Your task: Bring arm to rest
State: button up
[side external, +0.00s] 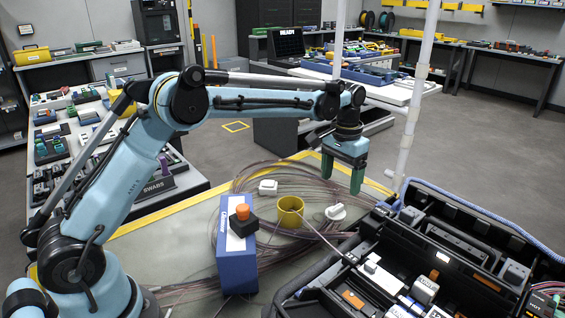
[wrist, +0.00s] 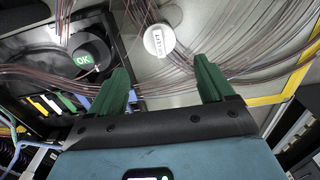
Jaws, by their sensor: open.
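My gripper (side external: 341,176) hangs from the end of my blue arm, pointing down above the far right part of the work table (side external: 170,240). Its two green fingers are apart in the wrist view (wrist: 164,85), with nothing between the tips. In the wrist view a round white lidded item (wrist: 159,40) lies beyond and between the fingers, apart from them. Loose fibre strands run across the surface under the fingers.
A blue box (side external: 237,262) with an orange-topped item on it and a yellow cup (side external: 290,212) stand near the table's middle. An open black case (side external: 440,250) full of tools lies at the right.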

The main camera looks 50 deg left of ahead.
aim_at(337, 206)
notch_tip(337, 206, down, 9)
jog(key=shift+f, duration=0.1)
notch_tip(337, 206, up, 5)
jog(key=shift+f, duration=0.1)
jog(key=s+d+r, duration=0.7)
jog(key=d, duration=0.3)
jog(key=s+a, duration=0.3)
jog(key=a, duration=0.7)
jog(key=s+a+f, duration=0.1)
jog(key=s+a, duration=0.3)
jog(key=a, duration=0.7)
jog(key=s+a+n, duration=0.1)
jog(key=s+a, duration=0.3)
jog(key=a, duration=0.7)
jog(key=shift+f, duration=0.2)
